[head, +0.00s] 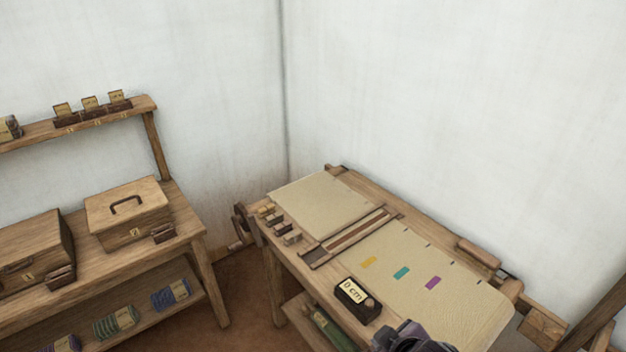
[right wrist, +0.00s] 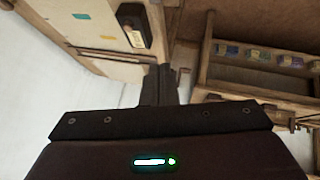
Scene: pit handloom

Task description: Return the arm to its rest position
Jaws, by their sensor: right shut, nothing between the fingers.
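My right gripper (right wrist: 160,82) shows in the right wrist view with its dark fingers together and nothing between them. A dark part of my arm shows at the bottom edge of the head view, over the near side of the loom (head: 385,212). The cloth (head: 450,305) on the loom carries a yellow, a teal and a magenta patch. A black counter box reading "0 cm" (head: 357,300) sits on the loom's near edge; it also shows in the right wrist view (right wrist: 133,38). My left gripper is in neither view.
A wooden bench (head: 190,215) at the left holds two lidded boxes (head: 128,212), with yarn bundles (head: 116,322) on its lower shelf. A small upper shelf (head: 145,104) holds labelled items. Brown floor (head: 240,280) lies clear between bench and loom. White walls stand behind.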

